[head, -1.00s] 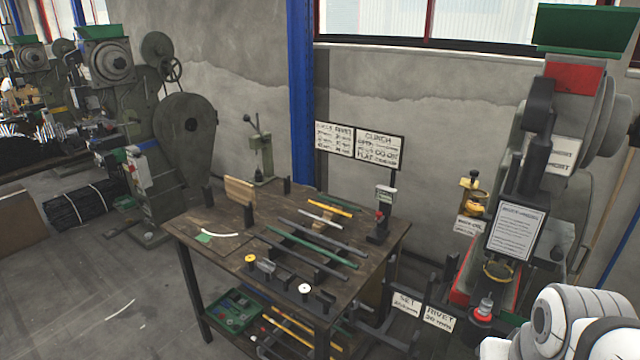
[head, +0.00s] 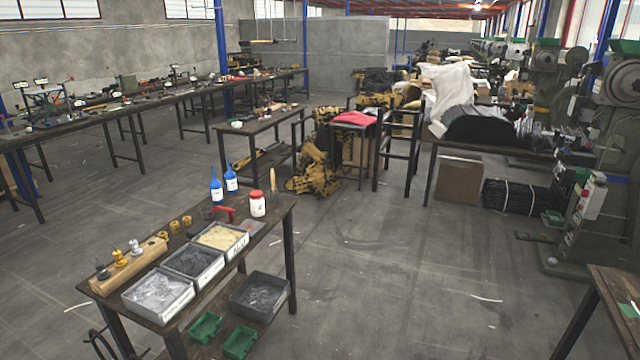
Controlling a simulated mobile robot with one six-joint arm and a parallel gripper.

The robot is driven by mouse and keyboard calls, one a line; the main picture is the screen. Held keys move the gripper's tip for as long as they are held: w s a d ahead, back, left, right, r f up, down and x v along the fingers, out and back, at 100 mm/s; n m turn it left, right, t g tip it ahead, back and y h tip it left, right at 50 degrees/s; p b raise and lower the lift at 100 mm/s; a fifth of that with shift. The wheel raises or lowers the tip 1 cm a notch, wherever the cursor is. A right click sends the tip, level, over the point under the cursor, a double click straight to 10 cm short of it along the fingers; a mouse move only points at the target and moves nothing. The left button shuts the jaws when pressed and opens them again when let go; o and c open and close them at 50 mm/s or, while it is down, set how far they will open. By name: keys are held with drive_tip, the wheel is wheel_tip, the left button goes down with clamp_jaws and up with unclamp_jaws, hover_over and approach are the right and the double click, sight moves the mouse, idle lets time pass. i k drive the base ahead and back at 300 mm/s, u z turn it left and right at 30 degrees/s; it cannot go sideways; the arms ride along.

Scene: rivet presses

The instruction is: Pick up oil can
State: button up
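I cannot pick out an oil can for certain. Two blue bottles with pointed nozzles and white labels stand upright at the back of the near workbench (head: 262,232): the left bottle (head: 216,188) and the right bottle (head: 231,180). Whether either is the oil can, I cannot tell. A white jar with a red lid (head: 257,204) stands to their right. My gripper is not in view.
Grey bins, including a dark-filled one (head: 193,262), line the bench's front, with a wooden block (head: 130,266) of knobs to their left. Green trays (head: 206,327) sit below. Another table's corner (head: 615,290) is at right. Open floor (head: 420,270) lies between.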

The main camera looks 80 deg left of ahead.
sight(215, 189)
drive_tip(key=u, duration=3.25)
drive_tip(key=k, duration=0.95)
drive_tip(key=i, duration=0.9)
drive_tip(key=u, duration=1.2)
